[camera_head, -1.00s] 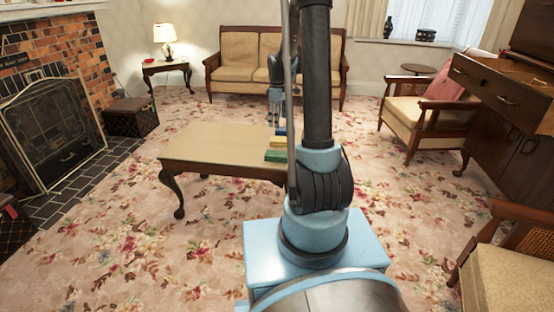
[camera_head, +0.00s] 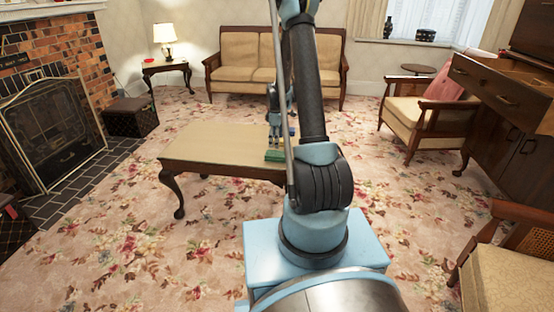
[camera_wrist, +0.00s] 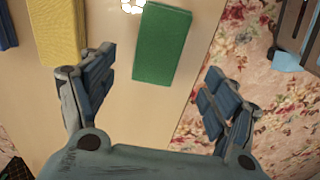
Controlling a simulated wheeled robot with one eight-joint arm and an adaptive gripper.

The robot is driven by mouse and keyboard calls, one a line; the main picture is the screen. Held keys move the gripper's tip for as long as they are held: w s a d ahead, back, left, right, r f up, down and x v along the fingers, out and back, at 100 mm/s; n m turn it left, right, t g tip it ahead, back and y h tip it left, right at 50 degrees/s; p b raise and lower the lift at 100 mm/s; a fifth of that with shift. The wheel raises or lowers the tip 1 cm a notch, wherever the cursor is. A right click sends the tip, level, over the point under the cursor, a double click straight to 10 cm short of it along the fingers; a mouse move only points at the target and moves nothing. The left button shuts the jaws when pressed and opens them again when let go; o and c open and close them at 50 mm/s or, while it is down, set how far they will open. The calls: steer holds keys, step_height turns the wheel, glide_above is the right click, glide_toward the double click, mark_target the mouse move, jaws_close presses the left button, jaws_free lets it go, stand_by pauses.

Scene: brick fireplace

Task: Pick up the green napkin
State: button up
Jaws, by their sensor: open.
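The green napkin (camera_wrist: 161,45) lies flat on the coffee table, near its right edge, in the wrist view. In the head view the green napkin (camera_head: 274,155) shows at the table's right end, partly hidden by my arm. My gripper (camera_wrist: 158,85) is open and empty, with its two fingers spread wide. The napkin is between and ahead of the fingertips in the picture, and I see no contact. In the head view my gripper (camera_head: 274,143) hangs over the table's right end, by the napkin.
A yellow cloth (camera_wrist: 58,32) lies left of the napkin, and a blue one (camera_wrist: 6,25) beyond it at the edge. The wooden coffee table (camera_head: 215,143) is bare on its left. A sofa (camera_head: 245,55) stands behind; an armchair (camera_head: 420,115) is at right.

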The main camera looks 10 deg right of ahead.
mark_target(277, 153)
steer(key=shift+d+f, duration=0.2)
steer(key=shift+f, duration=4.25)
steer(key=shift+c, duration=0.6)
steer(key=c, duration=1)
